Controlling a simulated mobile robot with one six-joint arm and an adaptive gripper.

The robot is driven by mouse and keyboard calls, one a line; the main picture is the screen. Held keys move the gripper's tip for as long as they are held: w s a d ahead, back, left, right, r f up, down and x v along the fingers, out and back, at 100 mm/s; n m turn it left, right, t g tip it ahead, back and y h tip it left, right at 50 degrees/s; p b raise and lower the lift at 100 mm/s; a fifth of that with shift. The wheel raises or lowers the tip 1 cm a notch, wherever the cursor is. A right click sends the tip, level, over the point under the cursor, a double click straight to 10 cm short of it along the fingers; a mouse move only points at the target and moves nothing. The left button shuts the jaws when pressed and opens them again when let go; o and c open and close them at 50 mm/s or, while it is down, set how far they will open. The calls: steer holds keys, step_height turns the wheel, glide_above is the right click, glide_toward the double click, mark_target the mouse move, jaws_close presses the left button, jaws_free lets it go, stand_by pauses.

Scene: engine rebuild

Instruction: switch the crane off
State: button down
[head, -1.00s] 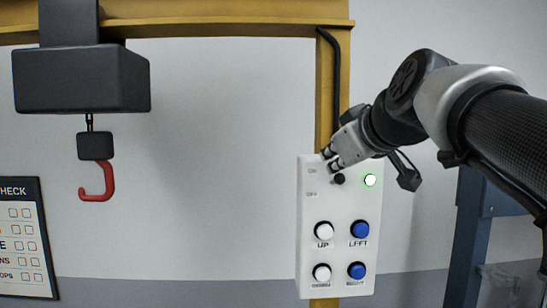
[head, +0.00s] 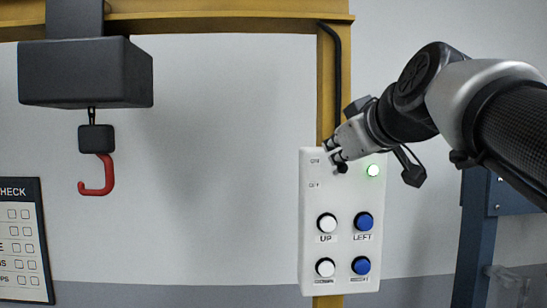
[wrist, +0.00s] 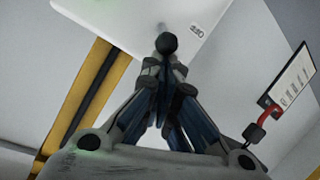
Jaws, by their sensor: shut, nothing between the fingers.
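The white crane control panel (head: 342,196) hangs on the yellow post. A black ball-ended switch lever (head: 341,168) sticks out near its top, beside the small ON and OFF labels. A round lamp (head: 373,171) to its right glows green. My gripper (head: 332,150) is shut and empty, with its fingertips at the lever's knob. In the wrist view the black knob (wrist: 167,43) shows just past the closed fingertips (wrist: 164,66). I cannot tell whether they touch it.
White and blue push buttons sit lower on the panel, including UP (head: 326,223) and LEFT (head: 363,221). The crane's red hook (head: 106,175) hangs at left, clear of my arm. A blue frame (head: 476,240) stands at right.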

steer(key=shift+f+b, duration=0.25)
steer(key=shift+b, duration=0.15)
steer(key=f+t+b, duration=0.1)
steer(key=t+b, duration=0.1)
steer(key=b, duration=0.6)
steer(key=s+f+t+b, duration=0.1)
steer(key=f+t+b, duration=0.1)
steer(key=b, duration=0.5)
steer(key=shift+s+n+b, duration=0.2)
steer(key=shift+n+b, duration=0.1)
steer(key=shift+b, duration=0.05)
step_height(320, 180, up, 5)
steer(key=p, duration=0.4)
glide_above(339, 170)
steer(key=s+a, duration=0.2)
steer(key=s+d+f+b, duration=0.1)
steer(key=s+f+b, duration=0.3)
steer(key=s, duration=0.5)
steer(key=shift+s+d, duration=0.15)
steer(key=shift+s, duration=0.05)
steer(key=shift+f, duration=0.1)
